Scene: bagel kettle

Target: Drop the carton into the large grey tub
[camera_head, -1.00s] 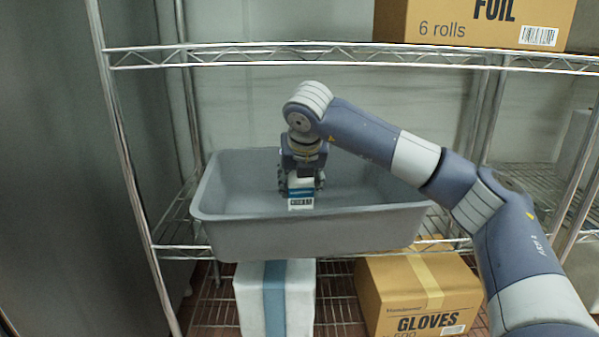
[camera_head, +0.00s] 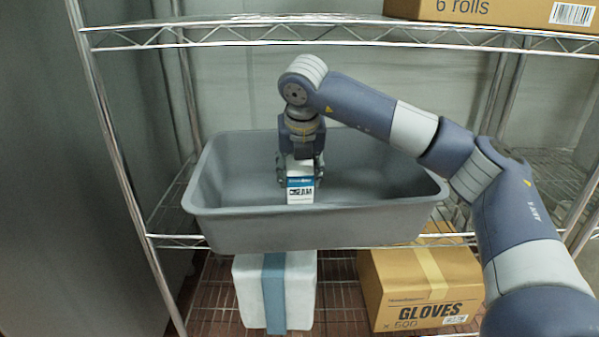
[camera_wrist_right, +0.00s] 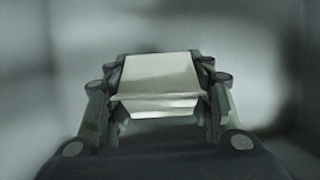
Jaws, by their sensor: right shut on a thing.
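The carton (camera_head: 300,190) is small and white with a blue band and a barcode label. My right gripper (camera_head: 300,178) points down and is shut on it, with a finger on each side. The carton hangs upright within the rim outline of the large grey tub (camera_head: 320,232); its height above the tub floor is hard to tell. In the right wrist view the carton (camera_wrist_right: 160,80) sits between the fingers, its pale end face showing. My left gripper is not in view.
The tub stands on a wire shelf of a metal rack. Below are a white box with a blue band (camera_head: 247,290) and a gloves carton (camera_head: 395,285).

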